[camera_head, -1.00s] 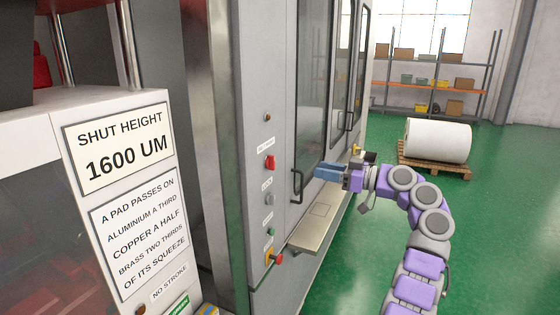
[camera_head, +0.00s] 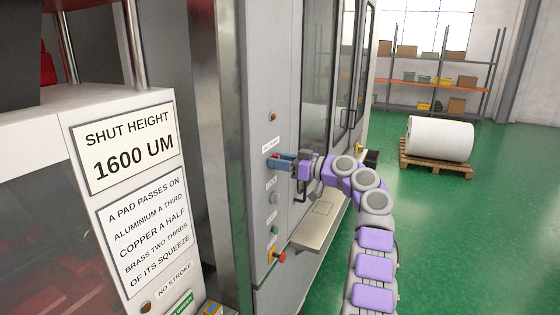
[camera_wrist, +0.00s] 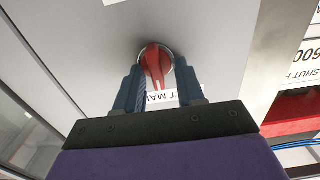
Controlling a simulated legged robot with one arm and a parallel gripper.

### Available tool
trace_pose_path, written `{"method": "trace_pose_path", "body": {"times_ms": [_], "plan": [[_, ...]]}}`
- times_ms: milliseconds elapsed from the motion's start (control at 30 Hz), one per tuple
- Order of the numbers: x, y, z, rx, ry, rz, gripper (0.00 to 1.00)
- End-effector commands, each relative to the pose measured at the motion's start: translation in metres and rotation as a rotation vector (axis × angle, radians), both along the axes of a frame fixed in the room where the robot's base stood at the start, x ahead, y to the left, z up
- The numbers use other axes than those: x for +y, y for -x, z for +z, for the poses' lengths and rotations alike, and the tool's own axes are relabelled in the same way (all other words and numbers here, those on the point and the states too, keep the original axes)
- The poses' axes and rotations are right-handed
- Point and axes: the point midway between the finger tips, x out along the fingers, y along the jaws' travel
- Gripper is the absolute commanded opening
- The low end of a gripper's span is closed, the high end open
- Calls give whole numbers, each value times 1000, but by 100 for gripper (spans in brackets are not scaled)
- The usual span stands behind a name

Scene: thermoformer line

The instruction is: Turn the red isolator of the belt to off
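The red isolator (camera_wrist: 156,64) is a round red rotary knob with a raised handle, set in a pale ring on the grey machine panel. In the wrist view it sits between and just beyond the two blue fingers of my gripper (camera_wrist: 160,80). The fingers stand apart, one on each side of the handle; I cannot tell whether they touch it. A white label (camera_wrist: 162,98), partly hidden by the fingers, reads "T MA". In the head view my gripper (camera_head: 276,162) is at the panel and covers most of the red knob.
Below on the panel are a grey lock (camera_head: 273,198), a green button (camera_head: 274,230) and a red push button (camera_head: 280,256). A shelf (camera_head: 318,226) juts out below right. A white roll (camera_head: 440,138) lies on a pallet.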

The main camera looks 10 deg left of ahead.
Motion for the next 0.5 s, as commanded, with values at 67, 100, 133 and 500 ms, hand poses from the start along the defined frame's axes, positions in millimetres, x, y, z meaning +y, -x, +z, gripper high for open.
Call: {"method": "trace_pose_path", "body": {"times_ms": [67, 100, 133, 500], "plan": [[-2, -1, 1, 0, -1, -3, 38], [-3, -1, 1, -1, -2, -3, 38], [-3, -1, 1, -1, -2, -3, 38], [2, -1, 0, -2, 2, -3, 15]]}}
